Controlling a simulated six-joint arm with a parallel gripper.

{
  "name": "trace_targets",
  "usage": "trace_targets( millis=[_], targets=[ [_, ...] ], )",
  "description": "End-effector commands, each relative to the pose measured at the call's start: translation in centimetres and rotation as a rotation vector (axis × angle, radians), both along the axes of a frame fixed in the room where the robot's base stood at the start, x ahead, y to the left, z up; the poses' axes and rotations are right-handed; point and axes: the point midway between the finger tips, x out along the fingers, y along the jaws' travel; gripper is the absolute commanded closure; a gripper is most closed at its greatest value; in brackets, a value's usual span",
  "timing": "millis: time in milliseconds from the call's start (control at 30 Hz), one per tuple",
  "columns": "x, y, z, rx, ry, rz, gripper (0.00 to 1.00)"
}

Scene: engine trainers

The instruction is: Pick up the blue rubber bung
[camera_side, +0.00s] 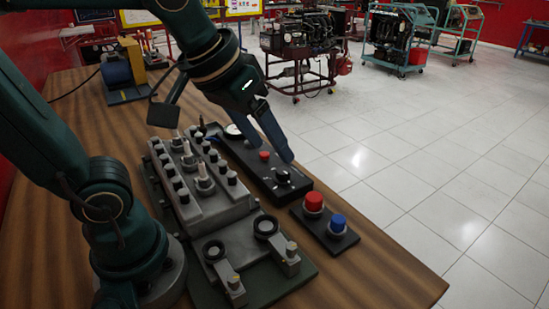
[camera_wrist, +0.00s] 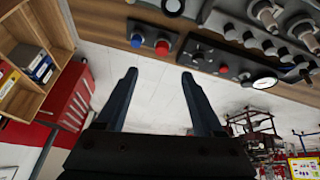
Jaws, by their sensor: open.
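The blue rubber bung (camera_side: 337,223) sits upright beside the red bung (camera_side: 313,202) on a small black plate (camera_side: 322,235) near the table's right edge. In the wrist view the blue bung (camera_wrist: 136,40) is at the top, left of the red bung (camera_wrist: 162,47). My gripper (camera_side: 277,158) is above the long black panel, up and left of the bungs in the side view. In the wrist view its two fingers (camera_wrist: 160,75) are apart with nothing between them, and the bungs lie beyond the fingertips.
A grey engine block (camera_side: 205,190) with several upright posts stands left of the bungs. The long black panel (camera_side: 245,160) with a red button and knob lies behind them. The wooden table (camera_side: 385,265) is clear at front right. Engine stands (camera_side: 300,50) stand on the floor behind.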

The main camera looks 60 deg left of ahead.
Motion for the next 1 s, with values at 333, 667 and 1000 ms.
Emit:
trace_targets(
  millis=[333, 667, 1000],
  targets=[
    [7.4, -2.4, -2.0, -0.028, 0.140, 0.052, 0.31],
    [11.4, -5.3, -8.4, 0.000, 0.293, 0.035, 0.31],
    [11.1, -6.1, -12.5, 0.024, 0.374, 0.008, 0.31]
  ],
)
